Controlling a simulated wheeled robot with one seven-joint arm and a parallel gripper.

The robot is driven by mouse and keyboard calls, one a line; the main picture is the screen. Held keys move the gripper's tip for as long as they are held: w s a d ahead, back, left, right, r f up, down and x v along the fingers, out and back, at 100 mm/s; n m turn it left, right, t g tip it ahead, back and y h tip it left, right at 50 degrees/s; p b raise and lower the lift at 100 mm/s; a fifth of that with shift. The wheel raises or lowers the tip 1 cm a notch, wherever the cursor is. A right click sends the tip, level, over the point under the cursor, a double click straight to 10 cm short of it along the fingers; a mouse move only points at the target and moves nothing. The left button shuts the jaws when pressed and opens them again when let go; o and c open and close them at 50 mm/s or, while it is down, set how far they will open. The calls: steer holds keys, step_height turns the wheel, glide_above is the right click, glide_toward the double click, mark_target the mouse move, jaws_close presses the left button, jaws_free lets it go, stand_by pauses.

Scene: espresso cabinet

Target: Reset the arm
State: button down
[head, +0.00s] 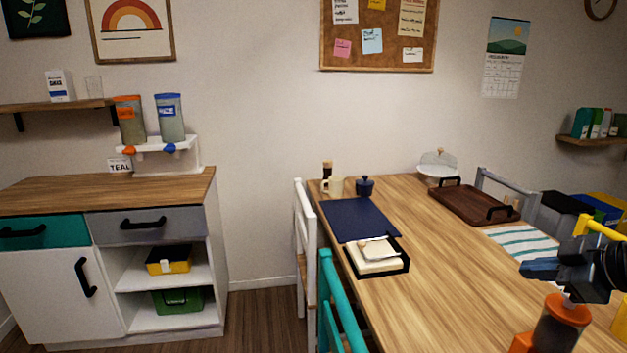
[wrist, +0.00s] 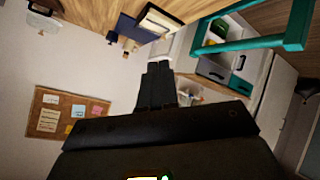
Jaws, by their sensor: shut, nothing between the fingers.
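My gripper (head: 540,270) shows at the right side of the head view, above the right part of the wooden table (head: 440,290). Its dark fingers point left and are closed together, with nothing held. In the wrist view my gripper (wrist: 158,72) is at the centre, fingers together, with a tilted view of the room behind it. The lower part of my arm is cut off at the right edge of the head view.
An orange-lidded container (head: 562,322) stands just below my gripper. A striped cloth (head: 522,243), a dark wooden tray (head: 468,206), a navy mat (head: 358,219) and a black napkin tray (head: 405,266) lie on the table. Chairs (head: 330,290) line its left side. A cabinet (head: 150,265) stands left.

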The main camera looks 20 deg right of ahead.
steer(key=a+f+m+t+h, duration=0.1)
steer(key=a+f+m, duration=0.2)
steer(key=a+f, duration=0.5)
steer(key=a+f+m+t, duration=0.1)
steer(key=a+f+m, duration=0.25)
steer(key=a, duration=0.75)
steer(key=s+a+f+m+h, duration=0.1)
steer(key=s+a+f+m, duration=0.15)
steer(key=s+a, duration=0.65)
steer(key=s+a+r+n+t+y, duration=0.1)
steer(key=s+a+r, duration=0.1)
steer(key=s, duration=0.7)
steer(key=s+a+r+n+t+y, duration=0.1)
steer(key=s+a+r, duration=0.2)
steer(key=s, duration=0.6)
steer(key=shift+r+n, duration=0.4)
steer(key=shift+r, duration=0.4)
